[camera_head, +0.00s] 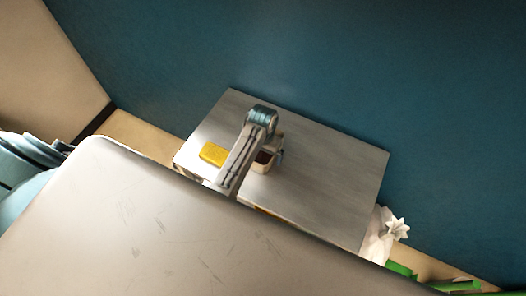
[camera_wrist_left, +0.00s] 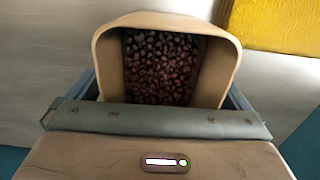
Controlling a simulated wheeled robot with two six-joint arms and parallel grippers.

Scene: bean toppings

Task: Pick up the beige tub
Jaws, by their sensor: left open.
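The beige tub (camera_head: 263,168) stands on the grey table, partly hidden by my left arm in the head view. In the left wrist view the tub (camera_wrist_left: 109,62) is large and close, with dark brown beans (camera_wrist_left: 162,65) inside. My left gripper (camera_head: 271,156) is at the tub. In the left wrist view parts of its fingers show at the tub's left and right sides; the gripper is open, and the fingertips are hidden. I cannot tell whether the fingers touch the tub. My right gripper is not in view.
A yellow block (camera_head: 213,154) lies on the table (camera_head: 325,175) left of the tub; it also shows at the upper right of the left wrist view (camera_wrist_left: 275,25). The table's right part is clear. A white bag (camera_head: 383,235) and green things (camera_head: 402,269) are beyond its right edge. A blue wall stands behind.

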